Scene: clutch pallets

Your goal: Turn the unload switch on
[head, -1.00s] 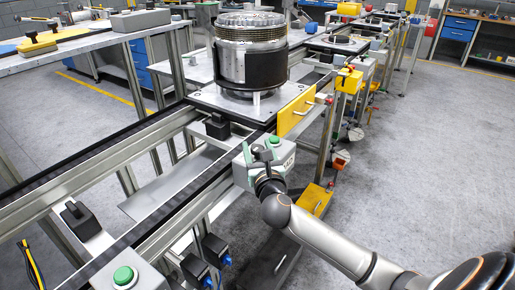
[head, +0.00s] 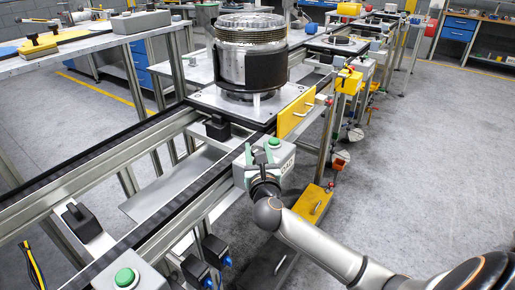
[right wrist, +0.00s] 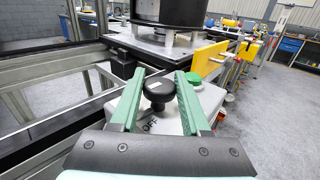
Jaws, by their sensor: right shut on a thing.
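The unload switch is a black knob (right wrist: 158,90) on top of a pale grey control box (right wrist: 210,98). In the right wrist view the lettering "OFF" shows on the box in front of the knob. A green button (right wrist: 193,79) sits beyond it. In the head view the box (head: 285,169) hangs at the conveyor's side, with its green button (head: 274,143) on top. My right gripper (right wrist: 159,82) has its green fingers on both sides of the knob and is shut on it. It also shows in the head view (head: 262,151), covering most of the knob. My left gripper is out of view.
A pallet (head: 245,103) carrying a large metal clutch drum (head: 250,50) stands on the conveyor behind the box. A yellow plate (head: 296,112) is close beyond the box. Another green-button box (head: 125,278) is at the lower left. The floor on the right is clear.

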